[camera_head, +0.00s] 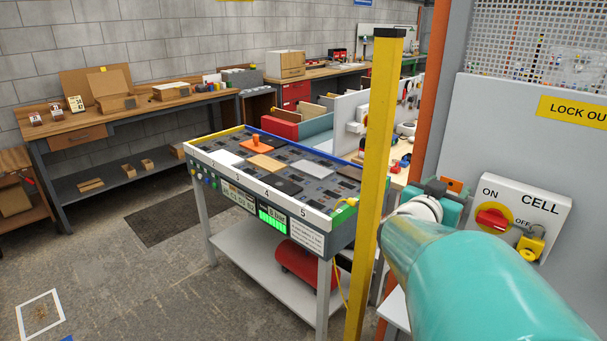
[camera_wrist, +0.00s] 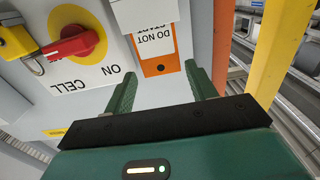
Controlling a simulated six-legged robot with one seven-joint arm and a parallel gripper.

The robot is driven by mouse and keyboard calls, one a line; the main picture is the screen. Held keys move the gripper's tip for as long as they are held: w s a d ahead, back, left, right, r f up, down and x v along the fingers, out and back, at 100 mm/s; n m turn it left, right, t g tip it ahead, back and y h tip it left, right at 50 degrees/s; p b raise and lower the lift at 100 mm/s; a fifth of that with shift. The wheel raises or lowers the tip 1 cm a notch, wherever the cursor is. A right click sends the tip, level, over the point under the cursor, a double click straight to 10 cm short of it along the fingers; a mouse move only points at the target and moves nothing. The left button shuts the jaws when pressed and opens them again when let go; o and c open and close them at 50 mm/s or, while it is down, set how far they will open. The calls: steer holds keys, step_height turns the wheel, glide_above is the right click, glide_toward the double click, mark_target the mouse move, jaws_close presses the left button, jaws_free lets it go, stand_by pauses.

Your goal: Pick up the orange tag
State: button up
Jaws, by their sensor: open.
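The orange tag (camera_wrist: 176,66) has a white label reading "DO NOT START" and a dark hole, and appears upside down in the wrist view. It is against the grey panel, with its far end under a white block (camera_wrist: 145,12). My gripper (camera_wrist: 163,84) is open, with one green finger on each side of the tag's near end in the picture. I cannot tell how deep the tag sits between them. In the head view a small orange patch of the tag (camera_head: 455,185) shows by my gripper (camera_head: 440,192), which is partly hidden by my arm.
The CELL switch box (camera_head: 519,215) with a red knob and yellow padlock (camera_head: 531,243) is close beside my gripper. A yellow post (camera_head: 375,180) and orange post stand left of my arm. A board cart (camera_head: 313,212) stands beyond; open floor lies left.

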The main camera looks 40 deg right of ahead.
mark_target(451, 184)
steer(key=shift+d, duration=0.3)
steer(key=shift+w+d+f, duration=0.1)
steer(key=shift+w+d, duration=0.15)
steer(key=shift+d, duration=0.9)
steer(key=shift+w+d, duration=0.25)
steer(key=shift+d, duration=0.9)
steer(key=c, duration=0.6)
